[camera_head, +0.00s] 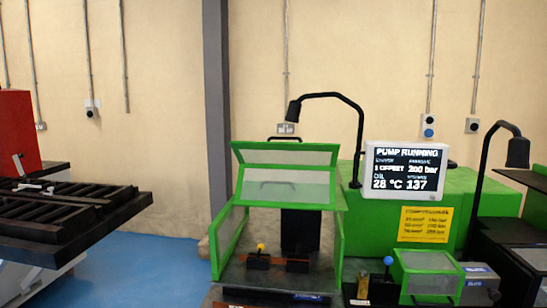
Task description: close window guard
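The window guard (285,185) is a green-framed clear panel at the top of the green bending machine, in the middle of the head view. It is raised and tilted outward, with a narrow second pane and a dark handle above it. The front opening below it is uncovered. Inside I see a dark block (300,230), a yellow-knobbed part (260,248) and the dark work bed. Green-framed side panels (229,237) stand at the left and right of the opening. Neither of my grippers shows in this view.
A display (404,170) reading "PUMP RUNNING" and a black lamp arm (335,96) stand beside the guard. A smaller green-framed box (428,272) and a blue-knobbed lever (388,262) sit at lower right. A red machine with dark rails (75,205) is left. Blue floor (140,265) is clear between them.

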